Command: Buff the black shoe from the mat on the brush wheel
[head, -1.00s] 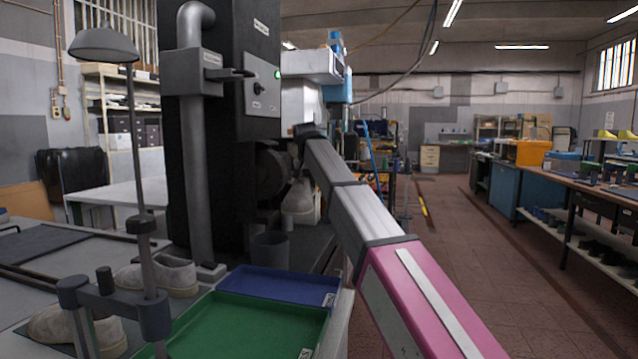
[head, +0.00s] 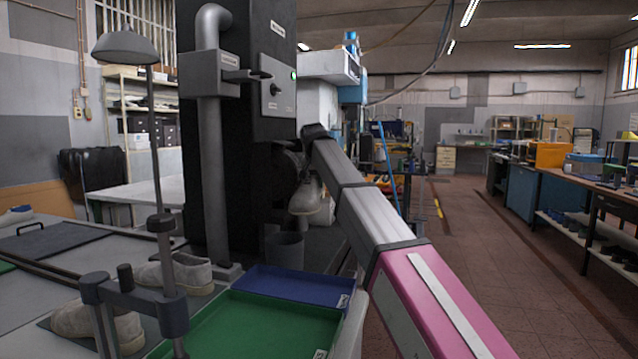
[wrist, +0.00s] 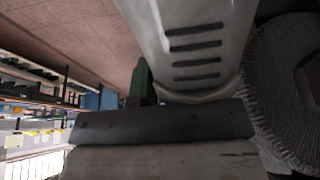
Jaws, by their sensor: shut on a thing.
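My gripper (wrist: 160,122) is shut on a shoe (wrist: 190,45), whose surface looks light grey with several dark bars across it, not black. In the head view the held shoe (head: 306,198) hangs tilted below the end of my arm, beside the machine. The brush wheel (wrist: 285,85) is at the right in the wrist view, very close to the shoe; I cannot tell whether they touch. In the head view the wheel (head: 287,163) is partly hidden by the arm and the shoe. Two pale shoes, one farther back (head: 178,272) and one nearer (head: 95,325), stand on the table at lower left.
The black machine (head: 235,130) stands left of my arm. A grey cup (head: 285,250) is below the wheel. A blue tray (head: 295,285) and a green tray (head: 265,325) lie in front. A lamp (head: 125,47) on a stand rises at left. The floor aisle at right is clear.

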